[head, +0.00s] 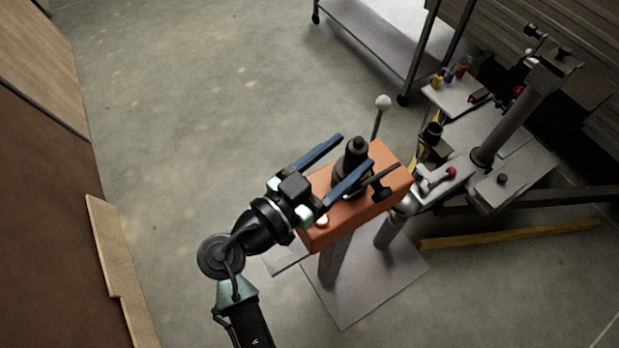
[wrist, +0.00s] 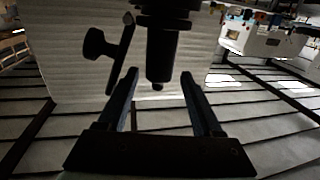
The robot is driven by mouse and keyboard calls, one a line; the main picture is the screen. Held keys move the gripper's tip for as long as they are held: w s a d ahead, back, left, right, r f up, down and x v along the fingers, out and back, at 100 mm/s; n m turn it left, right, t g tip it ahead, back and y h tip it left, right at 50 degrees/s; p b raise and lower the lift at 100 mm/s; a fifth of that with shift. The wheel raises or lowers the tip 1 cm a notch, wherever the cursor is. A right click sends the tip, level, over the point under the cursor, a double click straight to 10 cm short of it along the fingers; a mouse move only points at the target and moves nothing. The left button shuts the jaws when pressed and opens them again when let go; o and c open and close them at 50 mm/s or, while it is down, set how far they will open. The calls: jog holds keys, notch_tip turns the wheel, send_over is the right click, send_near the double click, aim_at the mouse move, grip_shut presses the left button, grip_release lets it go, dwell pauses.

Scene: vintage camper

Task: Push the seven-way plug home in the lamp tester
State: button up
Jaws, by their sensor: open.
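The lamp tester is an orange box (head: 318,237) on a grey post in the head view. A black plug (head: 351,172) stands upright on its top, seated at a depth I cannot tell. My gripper (head: 356,150) is open, its two blue fingers reaching over the box, one on each side of the plug. In the wrist view the dark plug (wrist: 162,55) lies between and just beyond the tips of my gripper (wrist: 159,75), with gaps on both sides. I see no contact.
A black knob (head: 381,191) with a bar is beside the plug; it also shows in the wrist view (wrist: 97,43). A white ball on a rod (head: 383,102) rises behind the box. A trailer coupling with a red-knobbed lever (head: 450,173) is at right.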

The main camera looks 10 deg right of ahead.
jog(key=b+v, duration=0.1)
jog(key=v, duration=0.9)
jog(key=shift+b, duration=0.35)
jog(key=w+a+r+n+t+y+p, duration=0.1)
jog(key=w+r+n+t+y+p, duration=0.25)
jog(key=w+r, duration=0.65)
jog(key=w+a+r+n+t+y+p, duration=0.1)
jog(key=w+r+n+t+y+p, duration=0.25)
jog(key=r, duration=1.15)
jog(key=s+r+n+t+y, duration=0.2)
jog(key=s+r+t+y, duration=0.2)
jog(key=r, duration=1)
jog(key=s+a+r+n+t+y+p, duration=0.1)
jog(key=s+r+t+y, duration=0.3)
jog(key=r, duration=1.1)
jog(key=s+n+t, duration=0.1)
jog(key=s+t, duration=0.1)
jog(key=s, duration=0.2)
jog(key=shift+n+t, duration=0.3)
jog(key=shift+t, duration=0.1)
jog(key=shift+f, duration=0.1)
